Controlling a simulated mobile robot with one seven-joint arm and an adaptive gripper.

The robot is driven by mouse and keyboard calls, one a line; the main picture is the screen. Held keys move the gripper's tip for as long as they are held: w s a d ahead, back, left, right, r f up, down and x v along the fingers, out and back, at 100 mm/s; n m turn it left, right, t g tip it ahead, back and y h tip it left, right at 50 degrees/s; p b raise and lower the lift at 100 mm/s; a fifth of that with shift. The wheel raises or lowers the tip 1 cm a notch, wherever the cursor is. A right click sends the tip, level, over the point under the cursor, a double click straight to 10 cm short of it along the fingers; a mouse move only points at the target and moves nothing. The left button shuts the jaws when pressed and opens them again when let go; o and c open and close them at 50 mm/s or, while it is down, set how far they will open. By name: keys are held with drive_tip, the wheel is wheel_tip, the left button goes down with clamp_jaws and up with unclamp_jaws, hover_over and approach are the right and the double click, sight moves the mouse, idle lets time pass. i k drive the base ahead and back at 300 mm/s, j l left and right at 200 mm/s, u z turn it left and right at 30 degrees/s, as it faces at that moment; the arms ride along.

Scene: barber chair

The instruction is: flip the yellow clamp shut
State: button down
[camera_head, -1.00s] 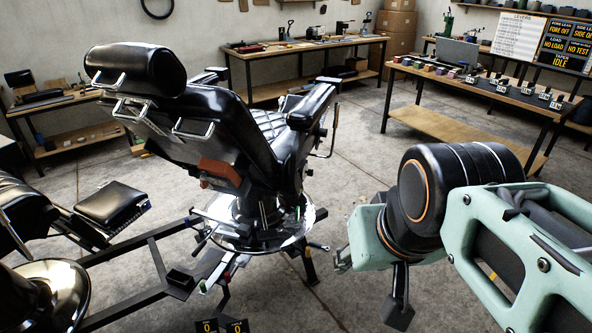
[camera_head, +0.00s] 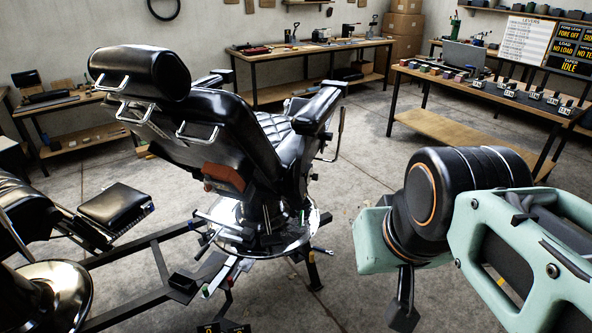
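I cannot make out a yellow clamp in this view. A black reclining barber chair (camera_head: 235,125) stands left of centre on a round shiny base (camera_head: 262,236). Several levers and rods with coloured ends cluster around that base; a red-tipped one (camera_head: 223,264) is low at the front. My arm reaches in from the right, with its teal and black end over the floor right of the chair base. It is apart from the chair in the picture. My fingertips cannot be made out, so I cannot tell whether my gripper is open or shut.
A dark metal floor frame (camera_head: 150,238) runs left from the chair base towards a second black seat (camera_head: 115,205). A workbench with a row of small levers (camera_head: 520,95) stands at the right, and another bench (camera_head: 310,45) at the back.

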sight(295, 252)
drive_tip(key=i+l, duration=0.15)
drive_tip(key=i, duration=0.5)
drive_tip(key=i+l+z, duration=0.1)
drive_tip(key=i, duration=0.55)
drive_tip(key=i+l, duration=0.15)
drive_tip(key=i, duration=0.55)
